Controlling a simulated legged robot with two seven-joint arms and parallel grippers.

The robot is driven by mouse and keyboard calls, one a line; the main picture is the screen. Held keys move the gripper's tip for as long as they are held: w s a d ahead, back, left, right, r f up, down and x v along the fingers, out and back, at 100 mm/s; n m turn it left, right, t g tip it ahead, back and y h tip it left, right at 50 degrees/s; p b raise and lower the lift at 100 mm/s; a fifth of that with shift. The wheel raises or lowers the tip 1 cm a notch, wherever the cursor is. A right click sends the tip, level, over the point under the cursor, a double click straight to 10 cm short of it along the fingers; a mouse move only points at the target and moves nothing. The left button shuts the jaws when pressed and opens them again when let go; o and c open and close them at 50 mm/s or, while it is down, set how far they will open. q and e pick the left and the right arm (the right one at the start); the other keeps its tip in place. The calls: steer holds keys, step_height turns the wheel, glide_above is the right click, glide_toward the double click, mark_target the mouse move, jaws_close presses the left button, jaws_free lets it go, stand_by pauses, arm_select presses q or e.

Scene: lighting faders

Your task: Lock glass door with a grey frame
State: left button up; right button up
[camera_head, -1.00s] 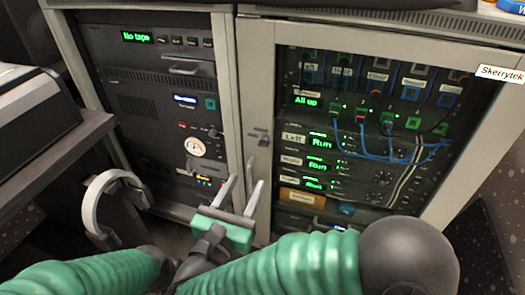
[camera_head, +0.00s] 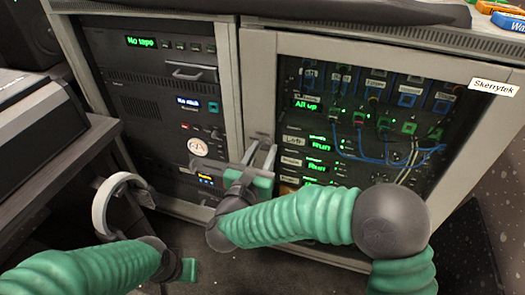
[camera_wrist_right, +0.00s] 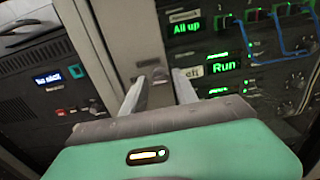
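The glass door (camera_head: 465,110) has a wide grey frame and covers the right half of the rack cabinet. It appears closed. A small grey latch (camera_wrist_right: 160,75) sits on the left upright of its frame; in the head view it is small and partly hidden by my fingers. My right gripper (camera_head: 262,155) is open, its two pale fingers pointing at the latch. In the wrist view, the fingertips (camera_wrist_right: 160,77) are on either side of the latch; I cannot tell whether they touch it.
Lit modules and blue cables (camera_head: 375,155) show behind the glass. An open rack (camera_head: 160,85) with a drawer handle stands left of the door. A white label (camera_head: 494,87) is on the door frame's right.

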jaws_close()
